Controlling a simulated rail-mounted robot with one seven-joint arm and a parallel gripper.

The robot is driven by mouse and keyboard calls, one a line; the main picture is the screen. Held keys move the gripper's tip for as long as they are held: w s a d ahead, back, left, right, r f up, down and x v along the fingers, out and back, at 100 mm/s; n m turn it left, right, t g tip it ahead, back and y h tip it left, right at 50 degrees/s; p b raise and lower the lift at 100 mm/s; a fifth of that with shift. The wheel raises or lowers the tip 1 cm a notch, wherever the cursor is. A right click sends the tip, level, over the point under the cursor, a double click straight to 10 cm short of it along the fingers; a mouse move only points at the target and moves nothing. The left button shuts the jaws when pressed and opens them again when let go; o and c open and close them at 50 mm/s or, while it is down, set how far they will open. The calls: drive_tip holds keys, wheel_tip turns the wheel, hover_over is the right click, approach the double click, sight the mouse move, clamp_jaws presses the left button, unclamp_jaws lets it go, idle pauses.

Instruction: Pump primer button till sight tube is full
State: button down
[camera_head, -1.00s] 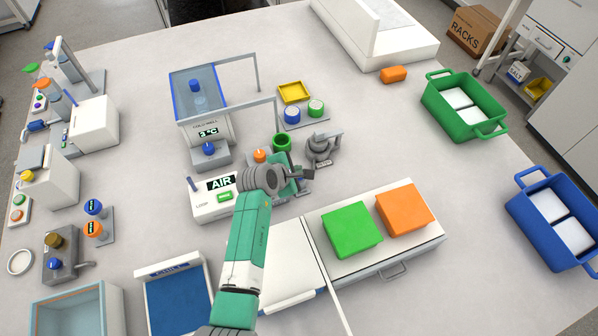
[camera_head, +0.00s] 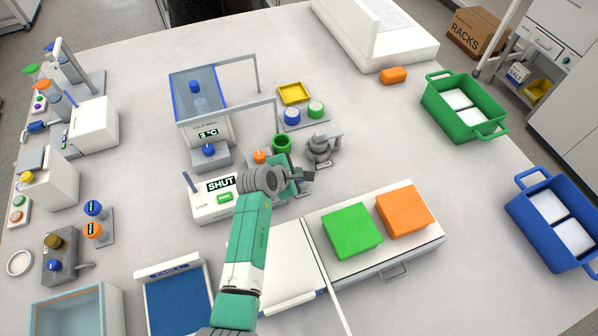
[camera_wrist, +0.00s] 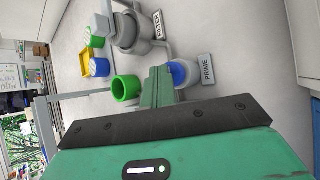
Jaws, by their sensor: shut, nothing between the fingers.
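The blue-faced primer button (camera_wrist: 180,73) sits in a pale round housing beside the PRIME label (camera_wrist: 207,69) in the wrist view. My gripper (camera_wrist: 159,78) is shut and empty, its green fingers right beside the blue face; I cannot tell whether they touch it. The LOOP unit's display (camera_head: 221,184) reads SHUT. A thin blue upright piece (camera_head: 193,184) stands at its left end; I cannot tell whether it is the sight tube.
A green ring-shaped cup (camera_head: 282,144) and an orange knob (camera_head: 260,156) are just behind my gripper. The grey FILTER unit (camera_head: 320,148) stands close to its right. The cold well (camera_head: 207,128) is behind left. A white cabinet with green (camera_head: 352,230) and orange (camera_head: 404,208) blocks lies in front.

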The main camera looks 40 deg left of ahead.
drive_tip(key=shift+r+p, duration=0.9)
drive_tip(key=shift+r, duration=0.15)
wheel_tip(320, 180, up, 5)
drive_tip(key=p, duration=0.5)
idle(0.4)
